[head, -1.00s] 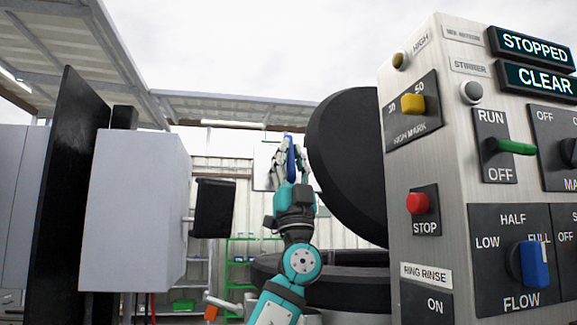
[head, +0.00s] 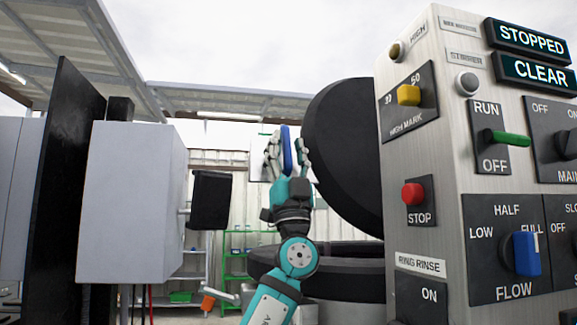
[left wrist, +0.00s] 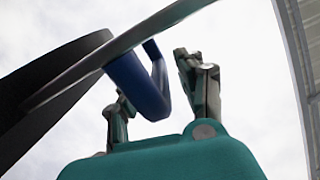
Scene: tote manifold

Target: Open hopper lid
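The hopper lid (head: 343,150) is a big black disc, standing raised and steeply tilted above the dark round hopper rim (head: 335,268). Its blue handle (head: 286,150) shows edge-on at its left. My left gripper (head: 287,160) is at the handle with its fingers spread, one on each side of it. In the left wrist view the fingers (left wrist: 160,95) stand wide apart, and the blue handle (left wrist: 138,85) lies between and beyond them with gaps visible. The dark lid (left wrist: 60,75) fills the left there. My right gripper is not in view.
A grey control panel (head: 440,180) with knobs, a red stop button and "STOPPED" and "CLEAR" displays stands close at right. A grey box (head: 135,200) with a black block (head: 211,200) stands at left. Green shelving (head: 235,243) is behind.

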